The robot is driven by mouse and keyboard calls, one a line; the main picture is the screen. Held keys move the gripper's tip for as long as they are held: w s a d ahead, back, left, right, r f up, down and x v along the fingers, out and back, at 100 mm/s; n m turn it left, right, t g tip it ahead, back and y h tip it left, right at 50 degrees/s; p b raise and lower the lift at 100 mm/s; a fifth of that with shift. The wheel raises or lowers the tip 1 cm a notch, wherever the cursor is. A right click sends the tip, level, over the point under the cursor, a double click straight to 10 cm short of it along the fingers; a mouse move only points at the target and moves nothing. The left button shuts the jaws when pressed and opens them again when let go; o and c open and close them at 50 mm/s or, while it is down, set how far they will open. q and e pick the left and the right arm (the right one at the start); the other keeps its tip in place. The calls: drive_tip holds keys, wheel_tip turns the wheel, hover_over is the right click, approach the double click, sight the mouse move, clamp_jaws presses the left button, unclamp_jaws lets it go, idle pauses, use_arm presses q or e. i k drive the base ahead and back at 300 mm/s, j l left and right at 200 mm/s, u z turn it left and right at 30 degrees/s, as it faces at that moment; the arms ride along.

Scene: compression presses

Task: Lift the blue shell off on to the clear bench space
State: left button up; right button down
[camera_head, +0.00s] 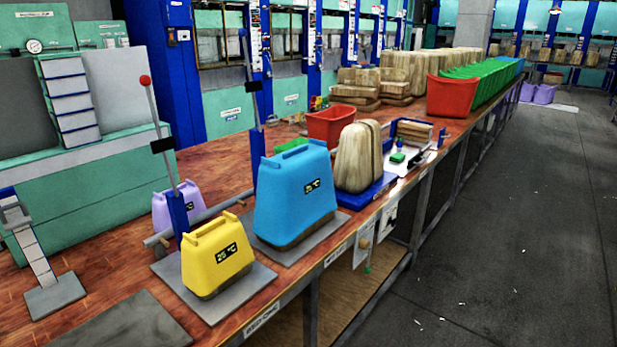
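The blue shell (295,193) sits upright over a brown block (300,235) on a grey plate (335,222) near the bench's front edge. It has a handle on top and a small dark display on its front. The bench (110,227) has a brown wooden top. Neither of my grippers is in view, so nothing of mine touches the shell.
A yellow shell (212,260) stands on a plate in front left, beside an upright lever with a red knob (145,80). A blue tray (372,193) with beige blocks (355,155) is right of the blue shell. A bare dark plate (125,325) lies front left.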

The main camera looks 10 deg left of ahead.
sight(295, 190)
drive_tip(key=i+l, duration=0.4)
drive_tip(key=l, duration=0.15)
drive_tip(key=i+l+u, duration=0.1)
drive_tip(key=i+l, duration=0.75)
drive_tip(key=l, duration=0.25)
